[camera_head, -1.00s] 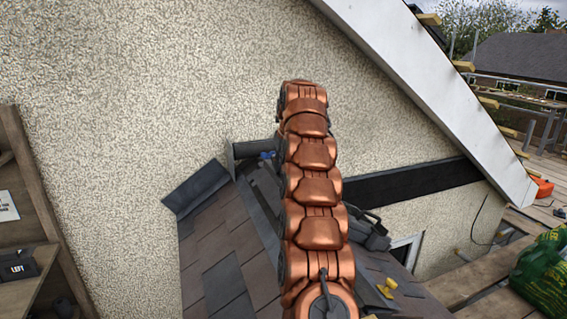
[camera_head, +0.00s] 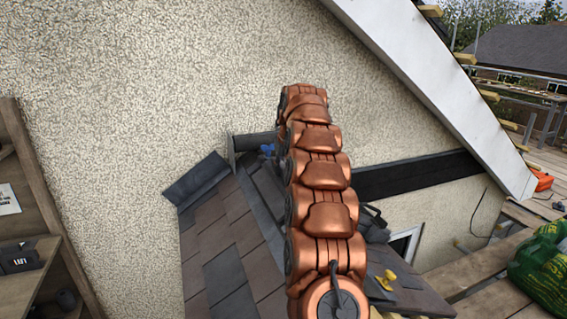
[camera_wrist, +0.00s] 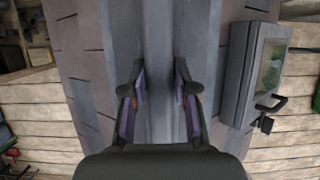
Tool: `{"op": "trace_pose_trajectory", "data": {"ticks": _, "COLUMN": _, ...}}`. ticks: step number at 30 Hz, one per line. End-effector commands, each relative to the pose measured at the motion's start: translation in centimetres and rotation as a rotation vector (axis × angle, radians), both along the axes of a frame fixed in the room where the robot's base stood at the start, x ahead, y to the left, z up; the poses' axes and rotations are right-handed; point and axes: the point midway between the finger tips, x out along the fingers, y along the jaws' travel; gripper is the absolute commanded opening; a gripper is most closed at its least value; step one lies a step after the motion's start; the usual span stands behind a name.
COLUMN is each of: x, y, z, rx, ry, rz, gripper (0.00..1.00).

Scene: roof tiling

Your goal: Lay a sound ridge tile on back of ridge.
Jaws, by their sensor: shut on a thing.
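The ridge (camera_head: 261,214) of the small tiled roof runs back to the rendered wall. A dark grey piece (camera_head: 252,141) shows at its back end against the wall, with a small blue thing (camera_head: 267,149) beside it. In the wrist view, my gripper (camera_wrist: 159,75) straddles the ridge line, its two fingers apart with a grey ridge tile (camera_wrist: 159,110) between them. The tile's lower part is hidden by the gripper body, and its outline merges with the ridge. I cannot tell whether it touches the ridge.
A wooden shelf (camera_head: 32,200) stands at the left. A roof window (camera_wrist: 262,75) lies right of the ridge in the wrist view. A yellow tool (camera_head: 387,281) lies on the right slope. A green bag (camera_head: 540,262) rests on the scaffold planks (camera_head: 478,262) at the right.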

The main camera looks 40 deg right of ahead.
Motion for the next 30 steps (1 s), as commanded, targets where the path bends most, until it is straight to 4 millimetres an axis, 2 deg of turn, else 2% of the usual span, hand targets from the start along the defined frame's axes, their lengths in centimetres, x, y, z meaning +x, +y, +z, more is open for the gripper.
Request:
{"op": "trace_pose_trajectory", "data": {"ticks": 7, "x": 0.0, "y": 0.0, "z": -1.1, "rx": -0.002, "ry": -0.006, "rz": 0.0, "gripper": 0.0}}
{"op": "trace_pose_trajectory", "data": {"ticks": 21, "x": 0.0, "y": 0.0, "z": -1.6, "rx": -0.003, "ry": -0.008, "rz": 0.0, "gripper": 0.0}}
{"op": "trace_pose_trajectory", "data": {"ticks": 22, "x": 0.0, "y": 0.0, "z": -1.6, "rx": -0.003, "ry": -0.007, "rz": 0.0, "gripper": 0.31}}
{"op": "trace_pose_trajectory", "data": {"ticks": 28, "x": 0.0, "y": 0.0, "z": -1.7, "rx": -0.002, "ry": -0.006, "rz": 0.0, "gripper": 0.52}}
{"op": "trace_pose_trajectory", "data": {"ticks": 30, "x": 0.0, "y": 0.0, "z": -1.7, "rx": -0.002, "ry": -0.005, "rz": 0.0, "gripper": 0.54}}
